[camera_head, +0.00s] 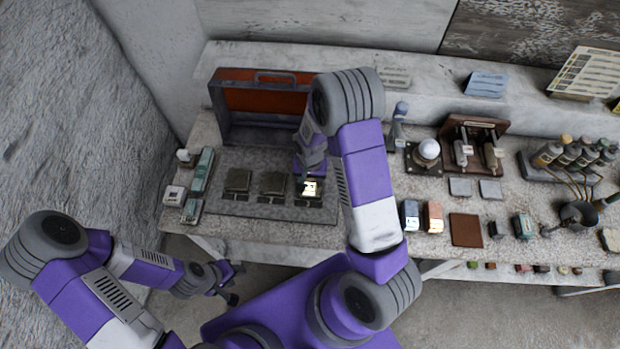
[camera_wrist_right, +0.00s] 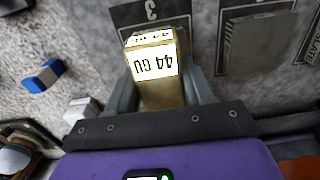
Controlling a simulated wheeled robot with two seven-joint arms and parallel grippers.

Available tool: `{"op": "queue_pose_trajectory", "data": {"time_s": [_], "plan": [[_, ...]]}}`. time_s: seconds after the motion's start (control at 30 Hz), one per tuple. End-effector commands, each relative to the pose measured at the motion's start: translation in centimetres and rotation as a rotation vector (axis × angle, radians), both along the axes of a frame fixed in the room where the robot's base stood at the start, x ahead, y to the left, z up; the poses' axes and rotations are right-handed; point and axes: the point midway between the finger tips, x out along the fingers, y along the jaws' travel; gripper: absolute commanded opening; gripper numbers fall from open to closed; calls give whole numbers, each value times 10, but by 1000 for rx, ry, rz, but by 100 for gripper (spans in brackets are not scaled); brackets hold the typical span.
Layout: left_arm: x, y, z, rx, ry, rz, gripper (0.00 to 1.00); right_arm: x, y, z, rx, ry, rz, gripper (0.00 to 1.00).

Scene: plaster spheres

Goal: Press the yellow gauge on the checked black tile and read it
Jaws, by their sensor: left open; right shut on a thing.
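The yellow gauge (camera_wrist_right: 162,92) is a brass-yellow block with a lit white face that looks like "44 GU", upside down in the right wrist view. My right gripper (camera_wrist_right: 160,84) is shut around it. In the head view the bright gauge (camera_head: 311,187) is at the rightmost of three dark tiles, with my right gripper (camera_head: 309,176) over it. The tile under it is mostly hidden, and I cannot tell checks or firm contact. A plate marked "3" (camera_wrist_right: 150,12) lies beside it. My left gripper (camera_head: 234,283) is open and empty, low in front of the bench.
A middle tile (camera_head: 272,184) and a left tile (camera_head: 238,180) lie on the grey board. An open orange-lined case (camera_head: 262,98) stands behind. Teal boxes (camera_head: 201,170) are at left. A white-topped knob (camera_head: 428,150) and small blocks (camera_head: 410,214) are at right.

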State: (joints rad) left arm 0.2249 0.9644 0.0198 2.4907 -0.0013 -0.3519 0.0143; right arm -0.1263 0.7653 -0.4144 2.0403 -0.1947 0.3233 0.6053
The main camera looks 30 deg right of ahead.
Motion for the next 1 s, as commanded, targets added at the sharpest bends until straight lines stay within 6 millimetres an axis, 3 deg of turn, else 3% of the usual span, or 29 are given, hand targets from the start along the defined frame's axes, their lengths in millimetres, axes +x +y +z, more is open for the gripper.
{"op": "queue_pose_trajectory", "data": {"time_s": [0.8,1.0], "plan": [[0,0,49,0,0,0,43,0,0,66,0,0,0,27],[0,0,51,0,0,0,43,0,0,70,0,0,0,27]]}}
